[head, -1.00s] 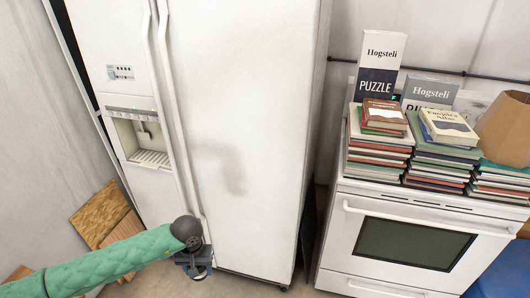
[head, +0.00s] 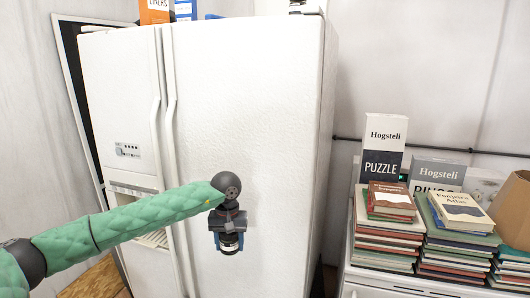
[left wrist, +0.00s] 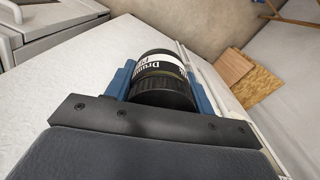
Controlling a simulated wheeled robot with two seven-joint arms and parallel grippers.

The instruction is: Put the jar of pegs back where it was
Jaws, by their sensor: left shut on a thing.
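The jar (head: 230,242) has a dark lid and a white label with dark letters. My left gripper (head: 229,240) is shut on it and holds it upright in the air in front of the white fridge (head: 262,120). In the left wrist view the jar (left wrist: 162,80) sits between the two blue fingers, lid towards the camera. Its label shows only in part, and I cannot see pegs inside. My right gripper is in neither view.
On top of the fridge stand an orange box (head: 155,11) and a blue binder (head: 185,10). To the right, stacks of books (head: 388,240) and puzzle boxes (head: 383,147) cover the white stove (head: 362,284). Cardboard (head: 100,280) lies on the floor at lower left.

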